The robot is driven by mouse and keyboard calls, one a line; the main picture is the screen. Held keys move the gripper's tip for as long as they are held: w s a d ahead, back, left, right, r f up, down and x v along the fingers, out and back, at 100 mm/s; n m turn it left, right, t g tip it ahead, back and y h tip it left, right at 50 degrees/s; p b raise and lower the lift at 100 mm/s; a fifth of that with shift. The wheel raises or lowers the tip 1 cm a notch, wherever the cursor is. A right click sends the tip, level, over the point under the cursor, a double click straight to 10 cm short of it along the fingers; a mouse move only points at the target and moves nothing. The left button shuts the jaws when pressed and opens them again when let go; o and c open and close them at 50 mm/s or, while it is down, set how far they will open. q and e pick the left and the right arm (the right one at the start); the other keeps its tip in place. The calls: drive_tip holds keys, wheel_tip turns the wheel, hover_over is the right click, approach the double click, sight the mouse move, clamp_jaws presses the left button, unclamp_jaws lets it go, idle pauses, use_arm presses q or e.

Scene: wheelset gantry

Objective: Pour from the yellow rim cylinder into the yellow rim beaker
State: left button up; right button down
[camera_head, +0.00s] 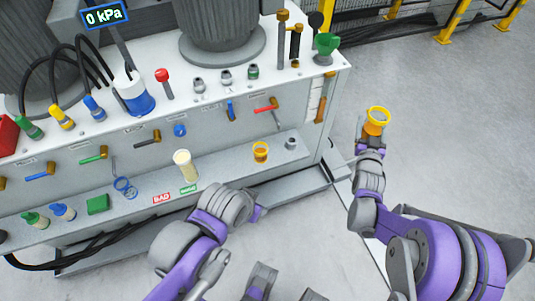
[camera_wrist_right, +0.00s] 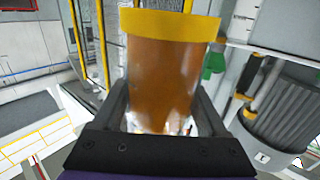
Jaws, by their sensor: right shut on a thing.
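The yellow rim cylinder (camera_head: 376,124) is in my right gripper (camera_head: 369,146), held over the floor right of the gantry. In the right wrist view the cylinder (camera_wrist_right: 162,75) has a broad yellow rim and amber-brown contents. Both fingers press on its sides, and it looks about upright. A small container with a yellow rim and orange body (camera_head: 261,153), which looks like the yellow rim beaker, stands on the lower shelf, left of my right gripper and apart from it. My left arm's end (camera_head: 256,211) is in front of the shelf; its fingers cannot be made out.
A taller pale cream container (camera_head: 186,166) stands on the shelf (camera_head: 225,168) behind a red BAD label (camera_head: 161,198) and a green label. A small grey fitting (camera_head: 291,143) stands right of the orange container. Valve handles line the panel above. The floor to the right is clear.

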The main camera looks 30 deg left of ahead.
drive_tip(key=s+a+f+n+y+b, duration=0.1)
drive_tip(key=a+f+b, duration=0.3)
drive_tip(key=a+f, duration=0.3)
drive_tip(key=s+a+f+n+g+y+b, duration=0.1)
drive_tip(key=a+f+y+b, duration=0.1)
drive_tip(key=a+f+b, duration=0.3)
drive_tip(key=a+f+n+y+b, duration=0.1)
drive_tip(key=a+f+b, duration=0.4)
drive_tip(key=a+f, duration=0.6)
drive_tip(key=shift+s+a+g+y, duration=0.4)
drive_tip(key=shift+a+y, duration=0.05)
drive_tip(key=shift+y, duration=0.05)
use_arm(q)
wheel_tip(320, 180, down, 17)
drive_tip(key=w, duration=0.1)
drive_tip(key=shift+w+d, duration=0.2)
drive_tip(key=shift+w, duration=0.15)
drive_tip(key=shift+a, duration=0.15)
use_arm(e)
drive_tip(key=shift+r+n, duration=0.1)
drive_tip(key=shift+n, duration=0.3)
